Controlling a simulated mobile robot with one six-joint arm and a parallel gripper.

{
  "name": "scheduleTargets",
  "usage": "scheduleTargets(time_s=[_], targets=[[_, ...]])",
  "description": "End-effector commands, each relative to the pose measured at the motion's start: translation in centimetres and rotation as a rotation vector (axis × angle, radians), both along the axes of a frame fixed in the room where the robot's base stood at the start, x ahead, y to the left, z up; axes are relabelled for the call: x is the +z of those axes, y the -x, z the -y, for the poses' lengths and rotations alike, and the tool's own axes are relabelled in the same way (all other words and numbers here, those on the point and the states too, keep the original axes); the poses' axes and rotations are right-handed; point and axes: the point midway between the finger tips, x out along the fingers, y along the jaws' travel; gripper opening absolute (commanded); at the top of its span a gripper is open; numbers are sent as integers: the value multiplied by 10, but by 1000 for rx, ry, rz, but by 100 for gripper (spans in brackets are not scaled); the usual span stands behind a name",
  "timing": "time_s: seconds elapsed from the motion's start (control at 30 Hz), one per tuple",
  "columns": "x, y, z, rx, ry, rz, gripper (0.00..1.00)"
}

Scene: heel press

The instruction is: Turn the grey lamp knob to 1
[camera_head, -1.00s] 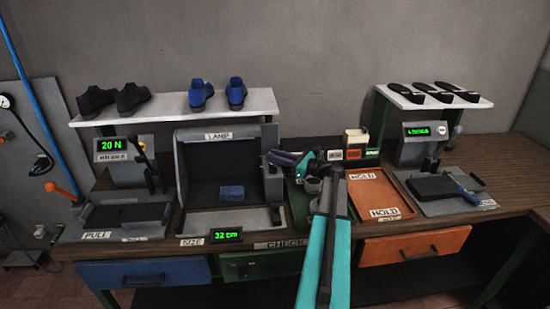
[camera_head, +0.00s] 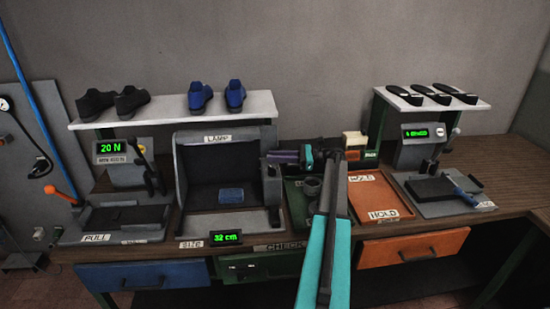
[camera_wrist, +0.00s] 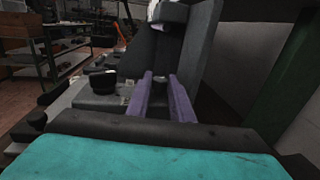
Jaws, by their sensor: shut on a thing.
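The grey lamp box (camera_head: 217,165) with the LAMP label stands at the middle of the bench, a blue block (camera_head: 231,195) inside it. My gripper (camera_head: 270,157) reaches in from the right, its purple fingers at the box's right side post. It also shows in the wrist view (camera_wrist: 160,78), where the two fingers are a little apart with a grey part (camera_wrist: 160,88) between them. This appears to be the grey lamp knob, mostly hidden by the fingers. The knob's pointer and numbers cannot be read.
A dark round knob (camera_wrist: 103,82) stands left of the fingers in the wrist view. A shelf with shoes (camera_head: 175,108) hangs above the lamp box. The right press (camera_head: 420,150) stands farther right.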

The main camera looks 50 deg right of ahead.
Motion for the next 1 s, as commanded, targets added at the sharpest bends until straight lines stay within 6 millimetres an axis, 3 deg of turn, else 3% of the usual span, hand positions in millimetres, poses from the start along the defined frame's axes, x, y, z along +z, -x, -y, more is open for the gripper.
scheduleTargets(time_s=[0.67,0.7,0.8,1.0], targets=[[1,-1,2,47,0,1,0],[1,-1,2,47,0,1,23],[1,-1,2,47,0,1,38],[1,-1,1,47,0,1,38]])
